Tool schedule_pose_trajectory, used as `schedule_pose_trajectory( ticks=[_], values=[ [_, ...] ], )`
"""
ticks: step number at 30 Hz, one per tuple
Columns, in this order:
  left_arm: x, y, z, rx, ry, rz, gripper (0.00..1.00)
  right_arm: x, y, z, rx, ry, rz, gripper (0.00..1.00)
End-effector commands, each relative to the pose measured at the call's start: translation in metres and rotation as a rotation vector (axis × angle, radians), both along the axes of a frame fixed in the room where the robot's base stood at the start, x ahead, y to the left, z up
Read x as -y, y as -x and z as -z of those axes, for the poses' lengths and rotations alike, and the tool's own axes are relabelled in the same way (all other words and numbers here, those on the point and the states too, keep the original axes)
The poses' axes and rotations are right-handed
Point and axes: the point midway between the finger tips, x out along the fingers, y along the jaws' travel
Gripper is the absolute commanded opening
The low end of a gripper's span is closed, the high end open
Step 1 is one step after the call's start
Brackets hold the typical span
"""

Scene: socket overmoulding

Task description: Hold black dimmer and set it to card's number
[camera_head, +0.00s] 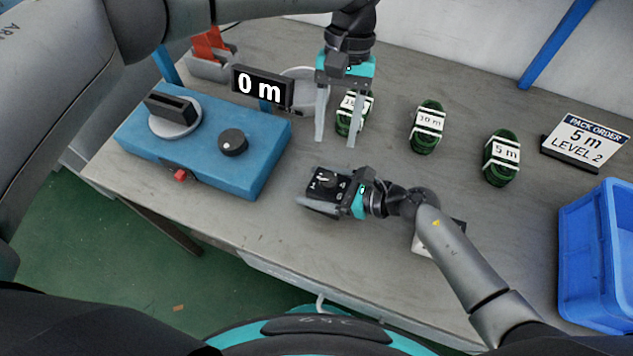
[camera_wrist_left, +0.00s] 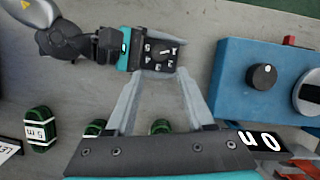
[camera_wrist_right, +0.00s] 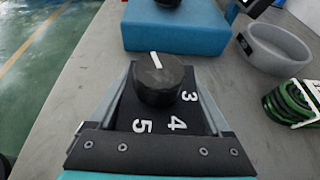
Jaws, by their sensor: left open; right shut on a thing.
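The black dimmer (camera_head: 326,183) is a small box with a round knob (camera_wrist_right: 160,80) and white digits on its face. My right gripper (camera_head: 318,192) is shut on it, at the table's front half. In the right wrist view the knob's white line points away from my gripper, and 3, 4 and 5 show; the other digits are hidden. The dimmer (camera_wrist_left: 158,52) also shows in the left wrist view. My left gripper (camera_head: 337,142) is open and empty, its fingers pointing down behind the dimmer. The card (camera_head: 585,140) reads "PACK ORDER 5 m LEVEL 2".
A blue machine (camera_head: 255,170) with a black knob, a round holder and a red button stands at left. Its display (camera_head: 262,88) reads "0 m". Several green cable coils (camera_head: 428,140) lie at the back. A blue crate (camera_head: 590,255) is at right; a grey bowl (camera_wrist_right: 272,50) is behind.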

Motion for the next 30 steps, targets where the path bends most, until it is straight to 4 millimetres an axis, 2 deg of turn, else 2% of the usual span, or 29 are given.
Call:
schedule_pose_trajectory(
  ticks=[8, 30],
  values=[
    [0.0, 0.006, 0.001, 0.017, -0.056, -0.141, 0.55, 0.0, 0.0, 0.0, 0.0, 0.001, 0.0, 0.21],
    [0.0, 0.031, -0.004, 0.169, -0.35, -1.12, 0.55, 0.0, 0.0, 0.0, 0.0, 0.001, 0.0, 0.21]
  ],
)
